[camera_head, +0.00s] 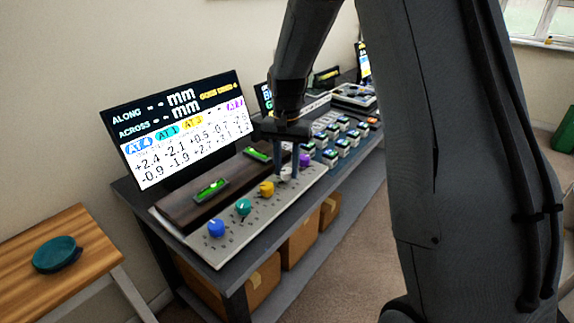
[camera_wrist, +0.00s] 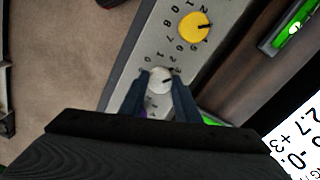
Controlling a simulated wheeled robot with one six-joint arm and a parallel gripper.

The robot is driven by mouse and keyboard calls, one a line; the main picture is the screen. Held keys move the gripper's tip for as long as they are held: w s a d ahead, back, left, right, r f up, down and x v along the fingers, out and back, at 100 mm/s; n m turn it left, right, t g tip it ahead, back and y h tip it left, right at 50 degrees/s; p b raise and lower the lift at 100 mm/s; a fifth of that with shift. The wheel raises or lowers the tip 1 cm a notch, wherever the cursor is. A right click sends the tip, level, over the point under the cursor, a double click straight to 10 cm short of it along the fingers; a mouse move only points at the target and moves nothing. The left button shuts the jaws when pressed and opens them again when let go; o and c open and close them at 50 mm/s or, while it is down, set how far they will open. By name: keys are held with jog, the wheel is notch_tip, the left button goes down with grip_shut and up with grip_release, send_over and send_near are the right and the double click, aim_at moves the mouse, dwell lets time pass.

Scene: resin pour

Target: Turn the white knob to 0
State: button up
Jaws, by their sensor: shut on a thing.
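The white knob (camera_head: 286,173) sits on the pale panel (camera_head: 222,252) in a row with blue, teal, yellow and purple knobs. My gripper (camera_head: 285,178) points down over it, with one finger on either side. In the wrist view the white knob (camera_wrist: 159,80) is between the fingertips of my gripper (camera_wrist: 160,78). My gripper is shut on it. A dark pointer mark shows on the knob's top. Numbers ring the knob, but fingers hide part of the dial, so I cannot tell which number the mark meets.
The yellow knob (camera_head: 266,188) and purple knob (camera_head: 305,160) stand close on either side. A screen (camera_head: 180,125) stands behind, with green level vials (camera_head: 211,190) on a dark wooden block (camera_head: 185,205). Several small boxes stand at the right.

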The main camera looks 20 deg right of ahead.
jog(key=n+p, duration=0.2)
jog(key=n, duration=0.3)
jog(key=shift+n, duration=0.3)
jog(key=n+p, duration=0.1)
jog(key=n, duration=0.4)
jog(key=n+p, duration=0.1)
jog(key=n, duration=0.4)
jog(key=shift+n, duration=0.4)
jog(key=shift+n+p, duration=0.5)
jog(key=shift+n, duration=1.7)
jog(key=o, duration=1)
jog(key=shift+o, duration=0.2)
jog(key=shift+r, duration=0.1)
